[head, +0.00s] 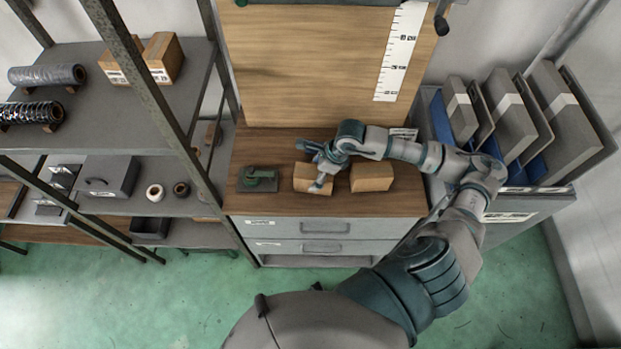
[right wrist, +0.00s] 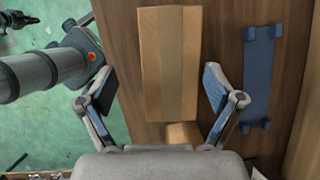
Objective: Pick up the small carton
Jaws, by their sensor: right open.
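Two tan cartons of similar size lie on the wooden desk top in the head view: a left carton (head: 300,180) and a right carton (head: 372,178). My right gripper (head: 318,168) is over the left carton and partly hides it. In the right wrist view, my right gripper (right wrist: 160,92) is open, with one finger on each side of a taped carton (right wrist: 170,60). I see no finger clearly touching it. A small tan surface (right wrist: 182,132) shows below it; I cannot tell which carton it belongs to. My left gripper is not in view.
A blue bracket-like piece (right wrist: 262,75) lies beside the taped carton. Shelves (head: 100,100) stand at the left. A wooden board rises behind the desk.

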